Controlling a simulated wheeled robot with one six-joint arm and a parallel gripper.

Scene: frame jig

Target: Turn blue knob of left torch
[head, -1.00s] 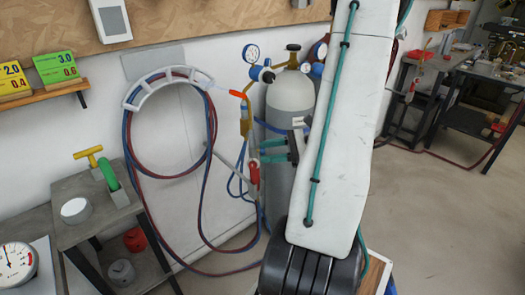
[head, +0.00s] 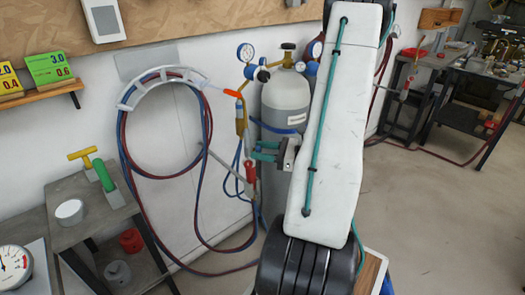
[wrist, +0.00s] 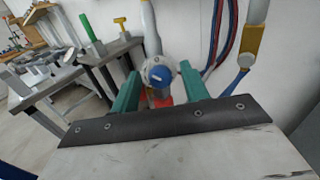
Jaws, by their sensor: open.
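Between my gripper's teal fingers (wrist: 158,84) in the wrist view is a round grey fitting with a blue knob (wrist: 158,73) on a torch with a pale tube and red part below. My gripper is open, with gaps on both sides of the knob. In the head view my gripper (head: 254,151) is beside the hanging torch with the red part (head: 251,173); the knob cannot be made out there.
A gas cylinder (head: 286,105) with gauges stands behind my gripper. Red and blue hoses loop over a white wall hanger (head: 160,73). A grey bench (head: 85,232) with green and yellow handled items is at left.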

